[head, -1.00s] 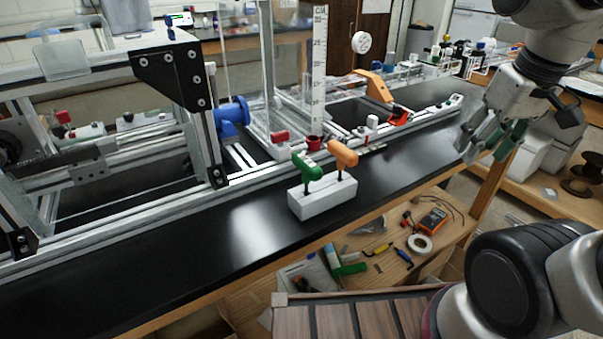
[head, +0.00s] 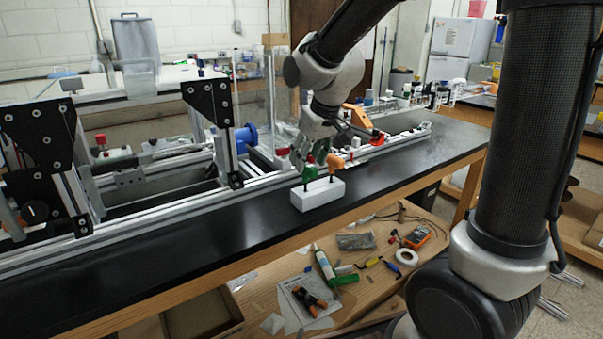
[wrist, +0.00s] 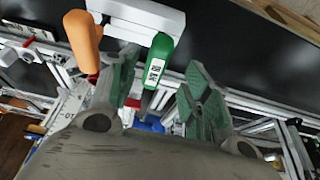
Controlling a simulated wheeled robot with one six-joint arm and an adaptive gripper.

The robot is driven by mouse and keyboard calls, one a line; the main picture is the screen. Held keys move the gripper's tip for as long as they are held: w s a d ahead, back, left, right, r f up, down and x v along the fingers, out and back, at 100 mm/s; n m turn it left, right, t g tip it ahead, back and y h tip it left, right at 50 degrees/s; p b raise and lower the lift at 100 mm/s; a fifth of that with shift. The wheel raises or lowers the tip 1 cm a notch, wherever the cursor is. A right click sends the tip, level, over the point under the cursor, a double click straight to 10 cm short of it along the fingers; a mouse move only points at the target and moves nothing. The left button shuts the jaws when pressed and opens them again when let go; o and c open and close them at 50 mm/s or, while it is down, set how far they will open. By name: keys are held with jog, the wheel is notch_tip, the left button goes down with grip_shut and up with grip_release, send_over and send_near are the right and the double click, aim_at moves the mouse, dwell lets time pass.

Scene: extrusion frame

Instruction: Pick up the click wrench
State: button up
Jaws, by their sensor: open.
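A white block (head: 318,195) on the black bench holds two upright handled tools, one green and one orange. The green handle (head: 310,173) has a printed marking, which shows on the green handle in the wrist view (wrist: 157,62). The orange handle (head: 335,161) stands to its right, and the orange handle is at left in the wrist view (wrist: 83,40). I cannot tell from the lettering which is the click wrench. My gripper (head: 308,158) is open just above and behind the green handle.
An aluminium extrusion rail (head: 150,221) runs behind the block. A red cup (head: 282,152) and an orange bracket (head: 357,115) stand near the arm. The black bench top (head: 225,232) is clear left of the block. A lower wooden shelf (head: 375,290) holds loose tools.

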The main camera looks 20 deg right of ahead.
aim_at(307, 164)
jog(key=x, duration=0.5)
jog(key=shift+w+d, duration=0.15)
grip_shut()
